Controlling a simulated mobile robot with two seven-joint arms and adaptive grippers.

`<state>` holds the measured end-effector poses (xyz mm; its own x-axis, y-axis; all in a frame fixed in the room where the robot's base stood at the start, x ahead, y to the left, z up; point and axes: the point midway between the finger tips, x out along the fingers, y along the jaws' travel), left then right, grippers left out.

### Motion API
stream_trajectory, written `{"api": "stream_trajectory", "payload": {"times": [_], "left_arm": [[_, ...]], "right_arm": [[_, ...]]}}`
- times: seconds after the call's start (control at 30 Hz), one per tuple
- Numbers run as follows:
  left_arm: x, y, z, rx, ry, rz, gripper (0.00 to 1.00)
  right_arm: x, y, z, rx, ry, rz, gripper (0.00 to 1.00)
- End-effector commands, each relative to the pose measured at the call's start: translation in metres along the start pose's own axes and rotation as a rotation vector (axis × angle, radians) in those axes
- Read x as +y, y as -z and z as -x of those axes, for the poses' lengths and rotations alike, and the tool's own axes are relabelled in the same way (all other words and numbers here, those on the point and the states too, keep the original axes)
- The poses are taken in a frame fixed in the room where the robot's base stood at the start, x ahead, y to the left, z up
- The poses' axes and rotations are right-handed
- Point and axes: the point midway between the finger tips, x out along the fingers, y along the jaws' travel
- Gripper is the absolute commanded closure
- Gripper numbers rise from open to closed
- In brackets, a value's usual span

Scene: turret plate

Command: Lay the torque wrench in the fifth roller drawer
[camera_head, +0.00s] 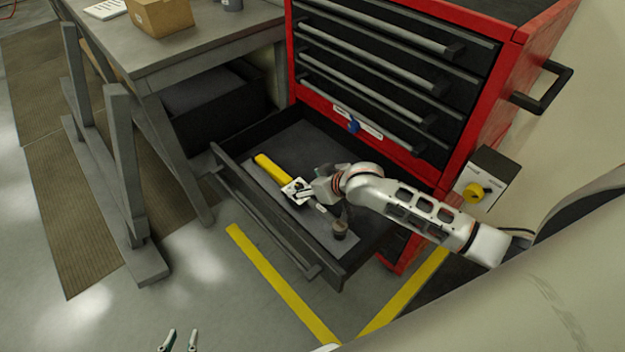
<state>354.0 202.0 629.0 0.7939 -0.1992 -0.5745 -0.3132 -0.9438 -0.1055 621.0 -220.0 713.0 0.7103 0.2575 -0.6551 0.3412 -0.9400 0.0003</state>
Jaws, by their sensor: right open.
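The torque wrench (270,170) has a yellow handle, a white part at its middle and a dark head at the near end. It lies lengthwise in a pulled-out black drawer (262,222) low in the red cabinet, on a grey strip. My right gripper (330,198) is over the wrench's middle and hides part of it. It is open; I cannot tell whether it touches the wrench. My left gripper (180,341) shows only its two fingertips at the bottom edge, apart and empty, away from the drawer.
The red roller cabinet (508,92) has several shut drawers above the open one and a black side handle (543,88). A grey workbench (190,45) with a cardboard box (160,16) stands at the left. Yellow-lined floor (275,280) before the drawer is clear.

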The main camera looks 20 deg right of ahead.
Motion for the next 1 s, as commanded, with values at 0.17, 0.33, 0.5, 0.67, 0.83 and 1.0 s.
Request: {"api": "stream_trajectory", "payload": {"times": [0.17, 0.33, 0.5, 0.67, 0.83, 1.0], "left_arm": [[-0.001, 0.005, 0.004, -0.001, 0.001, -0.003, 0.73], [-0.002, 0.009, 0.004, 0.003, 0.002, -0.004, 0.73], [-0.002, 0.011, 0.004, 0.006, 0.003, -0.005, 0.73], [-0.003, 0.012, 0.005, 0.007, 0.003, -0.005, 0.73], [-0.003, 0.012, 0.005, 0.008, 0.004, -0.005, 0.73], [-0.005, 0.013, 0.004, 0.009, 0.006, -0.006, 0.73]], "right_arm": [[0.0, 0.0, 0.023, 0.0, 0.0, 0.0, 0.3], [0.0, 0.0, 0.029, 0.0, 0.0, 0.0, 0.3], [0.0, -0.001, 0.029, -0.001, 0.0, 0.0, 0.3], [0.0, -0.001, 0.029, -0.001, 0.0, 0.0, 0.3], [0.0, -0.001, 0.029, -0.001, 0.0, 0.0, 0.3], [0.0, -0.001, 0.029, -0.001, -0.001, 0.0, 0.3]]}}
